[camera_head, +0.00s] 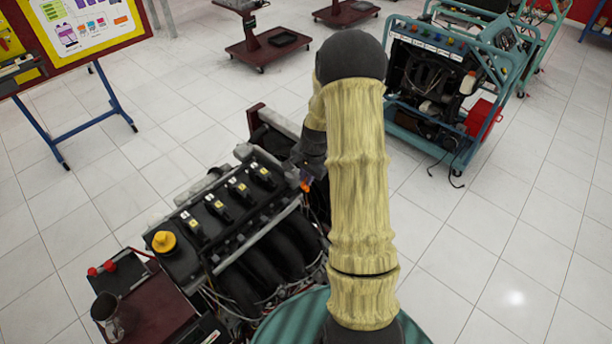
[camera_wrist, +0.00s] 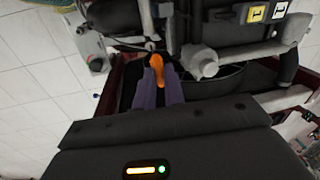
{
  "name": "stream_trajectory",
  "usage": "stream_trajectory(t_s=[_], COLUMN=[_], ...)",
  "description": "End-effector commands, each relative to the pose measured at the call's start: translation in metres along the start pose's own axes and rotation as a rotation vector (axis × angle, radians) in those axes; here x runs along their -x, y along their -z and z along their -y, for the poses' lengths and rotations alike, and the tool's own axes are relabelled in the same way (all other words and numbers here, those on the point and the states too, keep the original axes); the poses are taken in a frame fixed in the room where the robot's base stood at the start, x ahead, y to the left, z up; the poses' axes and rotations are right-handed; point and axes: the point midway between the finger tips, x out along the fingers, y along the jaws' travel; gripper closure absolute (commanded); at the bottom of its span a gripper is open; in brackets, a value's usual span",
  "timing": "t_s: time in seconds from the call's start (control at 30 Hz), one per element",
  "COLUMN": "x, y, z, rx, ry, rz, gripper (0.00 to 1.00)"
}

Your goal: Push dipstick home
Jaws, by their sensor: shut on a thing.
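The dipstick's orange handle (camera_wrist: 154,62) shows in the wrist view between the tips of my gripper's two purple-grey fingers (camera_wrist: 159,76). My gripper is shut on it. In the head view a small orange piece of the dipstick (camera_head: 305,186) shows at the right side of the engine (camera_head: 232,212), beside my dark wrist. The engine also shows along the top of the wrist view (camera_wrist: 235,58). My arm hides part of the engine's right side. The dipstick's lower end and its tube are too small or hidden to tell how deep it sits.
A yellow cap (camera_head: 164,243) sits on the engine's left end. A dark red stand (camera_head: 160,315) with a metal jug (camera_head: 106,315) is at lower left. Another engine trainer (camera_head: 430,85) stands at back right. Tiled floor (camera_head: 500,240) is free at right.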

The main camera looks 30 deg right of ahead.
Motion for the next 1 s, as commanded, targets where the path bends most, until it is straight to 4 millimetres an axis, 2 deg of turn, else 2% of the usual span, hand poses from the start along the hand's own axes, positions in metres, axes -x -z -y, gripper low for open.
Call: stream_trajectory(t_s=[0.03,0.4,0.57,0.87,0.9,1.0], x=[-0.014,-0.072,-0.082,-0.082,-0.083,-0.082], y=[-0.002,-0.001,-0.001,-0.002,-0.002,-0.001], z=[-0.004,-0.014,-0.016,-0.016,-0.016,-0.016], rx=[0.002,0.001,0.000,0.001,0.001,0.000], ry=[-0.005,-0.004,-0.003,-0.005,-0.005,-0.005], rz=[0.007,0.007,0.005,0.007,0.007,0.006], gripper=[1.00,1.00,1.00,1.00,0.85,0.67])
